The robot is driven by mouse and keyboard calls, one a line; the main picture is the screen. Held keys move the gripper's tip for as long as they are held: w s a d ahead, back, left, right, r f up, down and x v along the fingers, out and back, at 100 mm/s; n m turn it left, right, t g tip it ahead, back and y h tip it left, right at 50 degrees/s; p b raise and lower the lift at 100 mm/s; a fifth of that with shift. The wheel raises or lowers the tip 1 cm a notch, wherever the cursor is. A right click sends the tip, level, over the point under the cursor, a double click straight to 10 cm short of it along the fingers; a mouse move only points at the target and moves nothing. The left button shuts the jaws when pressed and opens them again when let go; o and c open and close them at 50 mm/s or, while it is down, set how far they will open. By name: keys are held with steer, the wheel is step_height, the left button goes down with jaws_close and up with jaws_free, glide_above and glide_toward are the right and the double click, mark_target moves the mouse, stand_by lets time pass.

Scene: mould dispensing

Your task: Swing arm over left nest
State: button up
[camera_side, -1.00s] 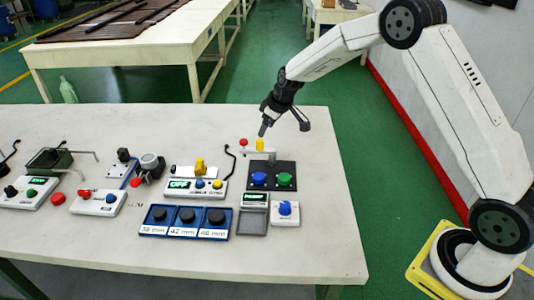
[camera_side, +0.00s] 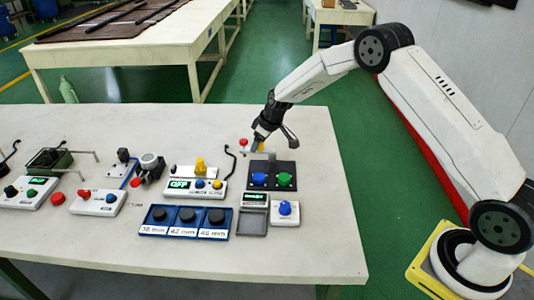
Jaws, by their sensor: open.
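A black plate (camera_side: 271,165) lies near the right end of the white table. A blue round piece (camera_side: 258,179) sits on its left half and a green round piece (camera_side: 284,178) on its right half; I take these two places as the left and right nests. My gripper (camera_side: 276,147) is open, just behind the plate, with its fingers pointing down. It appears empty. It partly hides a small yellow part (camera_side: 258,146) behind the plate. The exact height of the fingertips cannot be told.
A small white unit with a red knob (camera_side: 244,142) stands left of my gripper. In front of the plate are a display box (camera_side: 254,198), a grey tray (camera_side: 252,222) and a blue knob unit (camera_side: 286,220). A blue rack (camera_side: 186,232) with black round pieces stands front left. The table's right end is clear.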

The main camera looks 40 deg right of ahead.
steer(key=shift+c, duration=0.2)
jaws_close()
stand_by(1.2)
